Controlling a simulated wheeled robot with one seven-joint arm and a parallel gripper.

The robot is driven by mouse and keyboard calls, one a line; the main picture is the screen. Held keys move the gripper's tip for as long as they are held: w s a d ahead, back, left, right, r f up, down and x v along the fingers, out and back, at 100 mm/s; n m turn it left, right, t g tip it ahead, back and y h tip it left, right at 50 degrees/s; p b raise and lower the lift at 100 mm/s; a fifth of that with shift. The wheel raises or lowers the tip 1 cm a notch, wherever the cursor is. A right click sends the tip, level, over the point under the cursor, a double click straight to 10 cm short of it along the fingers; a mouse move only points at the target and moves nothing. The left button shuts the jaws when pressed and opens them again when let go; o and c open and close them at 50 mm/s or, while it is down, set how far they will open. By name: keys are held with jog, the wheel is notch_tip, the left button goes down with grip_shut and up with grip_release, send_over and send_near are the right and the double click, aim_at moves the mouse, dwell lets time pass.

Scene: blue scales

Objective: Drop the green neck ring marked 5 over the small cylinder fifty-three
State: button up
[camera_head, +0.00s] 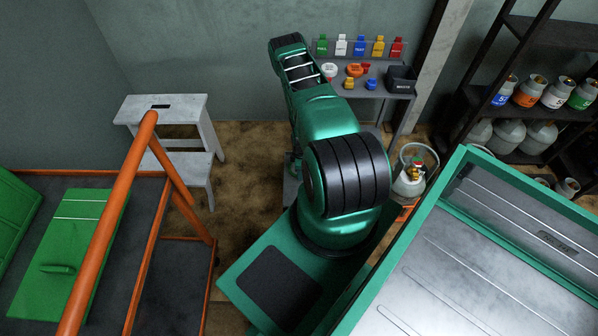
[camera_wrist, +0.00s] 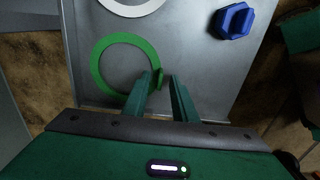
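The green neck ring (camera_wrist: 96,77) lies flat on a grey metal surface in the wrist view. Its number does not show, and I cannot pick it out in the head view. My gripper (camera_wrist: 164,76) is open over the ring's right side. Its left finger is at the rim, and a small green tab shows between the fingers. I cannot tell whether either finger touches it. In the head view the gripper is hidden by my arm.
The grey table (camera_head: 398,104) holds several coloured pieces and a dark box (camera_head: 401,79). A pale ring (camera_wrist: 132,4) and a blue hexagonal piece (camera_wrist: 235,20) lie near the green ring. A dark rack (camera_head: 510,113) with cylinders stands right, a step stool (camera_head: 165,108) left.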

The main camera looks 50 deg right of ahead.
grip_shut()
jog(key=shift+r, duration=0.1)
jog(key=shift+r, duration=1.9)
